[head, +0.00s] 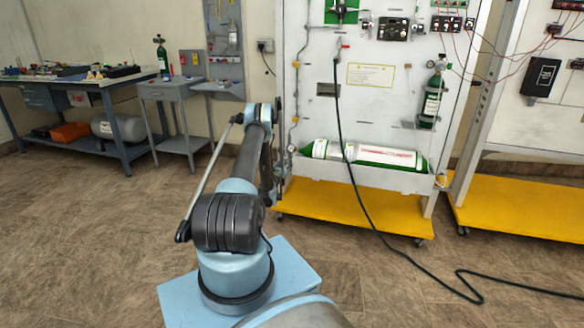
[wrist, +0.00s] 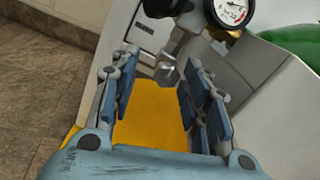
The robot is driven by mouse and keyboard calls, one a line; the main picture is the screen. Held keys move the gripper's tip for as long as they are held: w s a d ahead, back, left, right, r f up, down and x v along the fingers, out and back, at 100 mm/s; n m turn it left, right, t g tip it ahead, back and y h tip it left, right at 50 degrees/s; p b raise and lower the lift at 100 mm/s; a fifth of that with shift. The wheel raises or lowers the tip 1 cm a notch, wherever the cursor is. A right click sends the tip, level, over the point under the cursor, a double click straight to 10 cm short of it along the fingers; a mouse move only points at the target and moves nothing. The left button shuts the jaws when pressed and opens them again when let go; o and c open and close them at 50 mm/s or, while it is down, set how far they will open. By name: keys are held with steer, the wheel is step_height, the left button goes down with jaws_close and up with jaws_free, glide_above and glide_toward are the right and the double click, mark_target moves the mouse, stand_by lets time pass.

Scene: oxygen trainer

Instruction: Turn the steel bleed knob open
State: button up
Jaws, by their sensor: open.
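The steel bleed knob (wrist: 166,75) is a small faceted grey metal piece on a short stem, in the upper middle of the wrist view. My gripper (wrist: 161,66) is open, with one blue-padded finger to the left of the knob and one to the right. The knob appears between or just beyond the fingertips; its exact depth is unclear. I see no finger pressed against it. A round pressure gauge (wrist: 233,12) sits above and to the right of the knob. In the head view my arm hides most of the gripper, and I cannot make out the knob.
A white trainer panel (head: 375,120) stands on a yellow wheeled base (head: 350,208). A green-ended cylinder (head: 372,156) lies along its bottom. A dark hose (head: 352,180) hangs down and runs across the floor. Workbenches stand at the left. The floor between is clear.

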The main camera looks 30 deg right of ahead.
steer(key=shift+s+d, duration=0.1)
steer(key=shift+d, duration=0.35)
jaws_close()
steer(key=n, duration=3.5)
steer(key=shift+n, duration=0.3)
